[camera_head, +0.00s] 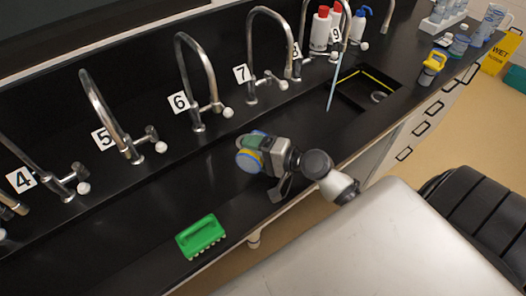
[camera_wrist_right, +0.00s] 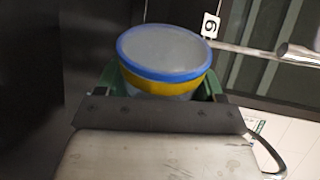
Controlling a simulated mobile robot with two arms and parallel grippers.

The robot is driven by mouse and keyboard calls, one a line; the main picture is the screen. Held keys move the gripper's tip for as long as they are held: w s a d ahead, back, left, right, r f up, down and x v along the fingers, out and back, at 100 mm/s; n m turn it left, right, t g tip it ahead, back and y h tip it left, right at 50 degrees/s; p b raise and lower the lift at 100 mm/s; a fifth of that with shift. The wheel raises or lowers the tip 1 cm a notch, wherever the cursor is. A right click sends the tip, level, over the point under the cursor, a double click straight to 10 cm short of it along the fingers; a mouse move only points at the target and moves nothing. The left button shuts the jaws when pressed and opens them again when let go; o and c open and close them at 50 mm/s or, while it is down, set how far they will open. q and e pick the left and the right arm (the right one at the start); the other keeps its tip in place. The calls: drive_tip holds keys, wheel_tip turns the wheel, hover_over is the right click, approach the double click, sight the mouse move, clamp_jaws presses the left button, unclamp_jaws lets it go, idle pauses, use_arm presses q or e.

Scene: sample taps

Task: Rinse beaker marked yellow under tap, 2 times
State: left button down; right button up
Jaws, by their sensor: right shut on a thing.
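My right gripper (camera_head: 254,150) is shut on a beaker (camera_head: 248,161) and holds it over the black bench, in front of taps 6 and 7. In the right wrist view the beaker (camera_wrist_right: 166,50) has a blue rim and a yellow band, and sits between the green fingers of the gripper (camera_wrist_right: 165,85). Its inside looks pale grey; I cannot tell whether it holds water. A pale blue stream of water (camera_head: 334,82) falls from a tap spout at the back right, toward the black sink (camera_head: 352,98). The beaker is apart from the stream. My left gripper is not in view.
Arched taps with number plates line the back: tap 5 (camera_head: 130,145), tap 6 (camera_head: 198,118), tap 7 (camera_head: 252,92). Red-capped bottles (camera_head: 320,30) stand behind the sink. A yellow item (camera_head: 432,66) stands right of it.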

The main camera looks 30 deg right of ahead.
sight(250, 152)
drive_tip(key=shift+r, duration=0.1)
